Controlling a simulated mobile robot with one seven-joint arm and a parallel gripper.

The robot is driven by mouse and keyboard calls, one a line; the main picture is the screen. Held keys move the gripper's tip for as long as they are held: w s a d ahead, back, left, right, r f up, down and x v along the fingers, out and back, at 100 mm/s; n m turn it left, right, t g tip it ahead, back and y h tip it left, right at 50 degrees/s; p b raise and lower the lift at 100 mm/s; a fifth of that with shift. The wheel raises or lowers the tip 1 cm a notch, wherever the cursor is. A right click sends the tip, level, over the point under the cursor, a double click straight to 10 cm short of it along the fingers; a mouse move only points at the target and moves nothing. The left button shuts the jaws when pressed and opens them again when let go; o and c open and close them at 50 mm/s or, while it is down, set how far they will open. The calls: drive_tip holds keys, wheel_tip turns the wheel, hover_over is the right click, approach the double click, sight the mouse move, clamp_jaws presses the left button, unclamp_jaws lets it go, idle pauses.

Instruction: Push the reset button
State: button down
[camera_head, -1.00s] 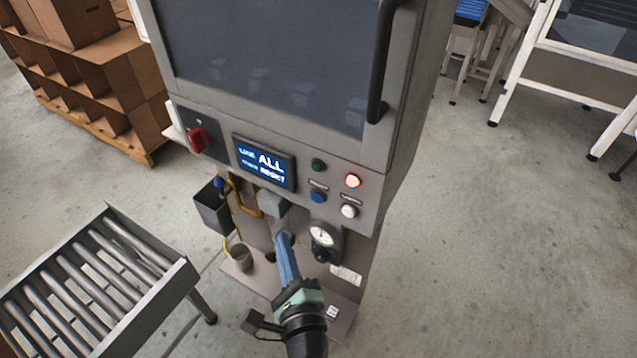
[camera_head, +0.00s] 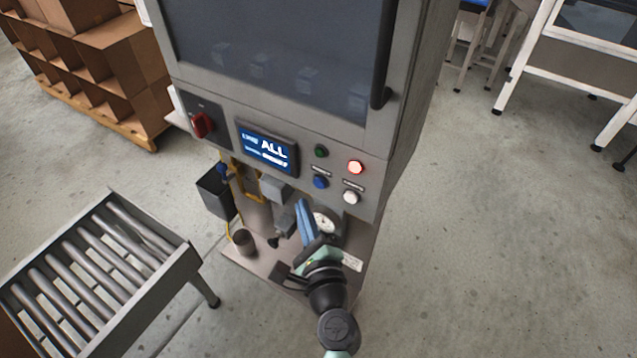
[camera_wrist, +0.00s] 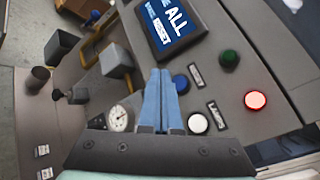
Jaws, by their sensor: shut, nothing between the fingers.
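The control panel (camera_head: 222,132) on the front of the machine has a green button (camera_head: 321,151), a lit red button (camera_head: 356,167), a blue button (camera_head: 321,182) and a white button (camera_head: 350,197). In the wrist view the small label beside the blue button (camera_wrist: 181,84) seems to read RESET; the one by the white button (camera_wrist: 198,123) seems to read LAMPS. My gripper (camera_head: 301,204) is shut and empty, its blue fingers just below the blue button in the head view. In the wrist view the fingertips (camera_wrist: 160,72) lie beside that button; contact cannot be told.
A screen (camera_head: 267,149) and a red rotary switch (camera_head: 202,125) sit left on the panel. A gauge (camera_head: 323,222) and grey box (camera_head: 272,188) are below. A dark door handle (camera_head: 383,55) juts out above.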

drive_tip(key=shift+w+d, duration=0.45)
drive_tip(key=shift+w, duration=0.2)
drive_tip(key=shift+w+d, duration=0.45)
drive_tip(key=shift+w, duration=0.15)
drive_tip(key=shift+b, duration=0.3)
idle(0.9)
drive_tip(key=shift+w+d, duration=0.25)
drive_tip(key=shift+w, duration=0.1)
drive_tip(key=shift+w+d, duration=0.25)
drive_tip(key=shift+w, duration=0.05)
idle(0.9)
drive_tip(key=shift+s, duration=0.1)
drive_tip(key=shift+s+a, duration=0.45)
drive_tip(key=shift+s, duration=0.15)
drive_tip(key=shift+s+a+p, duration=0.15)
drive_tip(key=shift+s+a, duration=0.6)
drive_tip(key=shift+s, duration=0.25)
drive_tip(key=shift+s+a+p, duration=0.15)
drive_tip(key=shift+s+a, duration=0.6)
drive_tip(key=shift+s, duration=0.25)
